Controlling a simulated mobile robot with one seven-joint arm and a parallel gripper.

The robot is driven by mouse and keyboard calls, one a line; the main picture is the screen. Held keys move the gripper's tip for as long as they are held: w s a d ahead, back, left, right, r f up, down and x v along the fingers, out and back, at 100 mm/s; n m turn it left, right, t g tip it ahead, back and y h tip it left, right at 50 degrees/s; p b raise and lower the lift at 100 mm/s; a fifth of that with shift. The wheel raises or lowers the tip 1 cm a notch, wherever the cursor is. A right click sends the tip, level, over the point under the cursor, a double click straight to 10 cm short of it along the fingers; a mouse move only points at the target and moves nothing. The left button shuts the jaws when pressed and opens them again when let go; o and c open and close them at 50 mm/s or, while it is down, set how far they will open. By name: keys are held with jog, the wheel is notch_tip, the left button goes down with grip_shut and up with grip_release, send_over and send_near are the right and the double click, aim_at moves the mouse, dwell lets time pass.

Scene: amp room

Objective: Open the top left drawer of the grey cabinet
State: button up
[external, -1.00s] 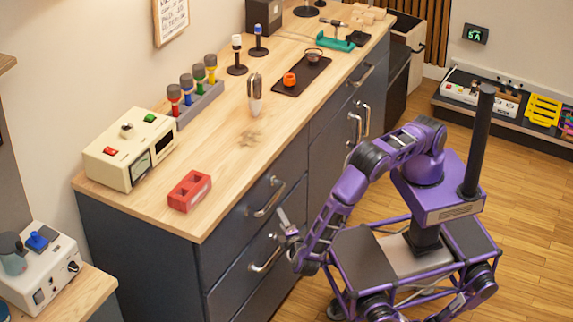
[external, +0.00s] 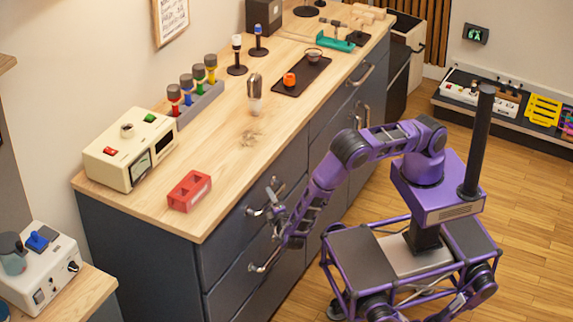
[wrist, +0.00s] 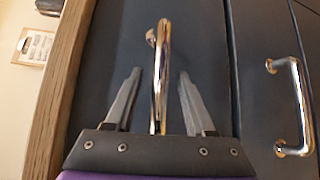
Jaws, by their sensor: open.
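The grey cabinet (external: 140,245) stands under a wooden counter. Its top left drawer (external: 226,238) looks shut, its dark front flush with the cabinet. The drawer's metal bar handle (wrist: 161,75) runs between my two fingers in the wrist view. My gripper (wrist: 160,73) is open, with one finger on each side of the handle and a gap to both. In the external view my gripper (external: 275,194) is at that handle and partly covers it.
A lower drawer handle (external: 266,261) sits just below my gripper. The wooden counter (external: 225,170) overhangs above it, with a red block (external: 189,191) near its front edge. A cream instrument box (external: 130,148) stands behind.

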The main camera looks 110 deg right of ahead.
grip_shut()
dwell(1.3)
